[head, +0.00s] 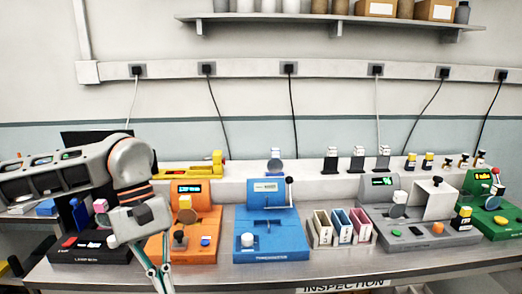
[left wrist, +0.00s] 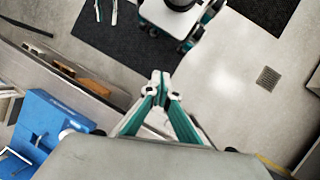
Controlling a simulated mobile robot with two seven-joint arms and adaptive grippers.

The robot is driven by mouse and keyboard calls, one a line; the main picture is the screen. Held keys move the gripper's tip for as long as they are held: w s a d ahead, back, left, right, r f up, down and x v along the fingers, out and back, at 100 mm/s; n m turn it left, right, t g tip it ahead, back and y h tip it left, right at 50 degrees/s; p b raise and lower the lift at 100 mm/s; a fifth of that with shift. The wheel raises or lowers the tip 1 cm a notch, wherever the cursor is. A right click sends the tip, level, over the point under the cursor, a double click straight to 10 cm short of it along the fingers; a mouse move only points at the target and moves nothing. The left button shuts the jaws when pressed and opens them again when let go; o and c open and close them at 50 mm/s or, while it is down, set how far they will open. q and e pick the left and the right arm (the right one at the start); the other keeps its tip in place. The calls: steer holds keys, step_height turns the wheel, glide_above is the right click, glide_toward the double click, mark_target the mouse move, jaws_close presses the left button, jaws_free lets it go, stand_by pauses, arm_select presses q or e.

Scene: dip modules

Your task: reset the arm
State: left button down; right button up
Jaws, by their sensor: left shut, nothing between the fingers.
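My left arm comes in from the left in the head view, over the left end of the bench. My left gripper (head: 162,280) points down at the bench's front edge, in front of the orange module (head: 172,252). In the left wrist view its fingertips (left wrist: 160,78) meet, with nothing between them. The floor shows beyond them. My right arm is not in the head view. Two small pale and teal parts at the top edge of the left wrist view may be my right gripper's fingers, but I cannot be sure.
The steel bench (head: 335,264) holds a black module (head: 95,247), a blue module (head: 266,222), small bins (head: 341,228), a grey module (head: 412,233) and a green module (head: 492,222). The blue module also shows in the left wrist view (left wrist: 38,122). A shelf (head: 330,19) hangs above.

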arm_select(q)
steer(key=s+d+f+n+g+h, duration=0.1)
steer(key=s+d+n+g+h, duration=0.25)
steer(key=d, duration=0.65)
steer(key=s+d+n+h, duration=0.2)
steer(key=s+d+h, duration=0.35)
steer(key=d, duration=0.55)
steer(key=w+d+r+n+t+h, duration=0.45)
steer(key=n+h, duration=0.45)
steer(key=n, duration=0.5)
steer(key=w+a+f+n+t+y, duration=0.4)
steer(key=a+f+n+t, duration=0.4)
steer(key=n, duration=0.6)
steer(key=w+a+f+n+t+y, duration=0.35)
steer(key=w+f+n+t, duration=0.2)
steer(key=n+t, duration=0.75)
steer(key=s+a+f+n+g+y, duration=0.2)
steer(key=s+a+f+n, duration=0.3)
steer(key=f, duration=0.4)
steer(key=s+a+f+n+g+y, duration=0.3)
steer(key=s+a+f+n+y, duration=0.2)
steer(key=f, duration=0.4)
steer(key=s+a+f+n+g+y, duration=0.2)
steer(key=s+a+f+n, duration=0.3)
steer(key=f, duration=0.4)
steer(key=shift+s+a+f+n+y, duration=0.3)
steer(key=shift+a+n+y, duration=0.2)
steer(key=shift+n+y, duration=0.4)
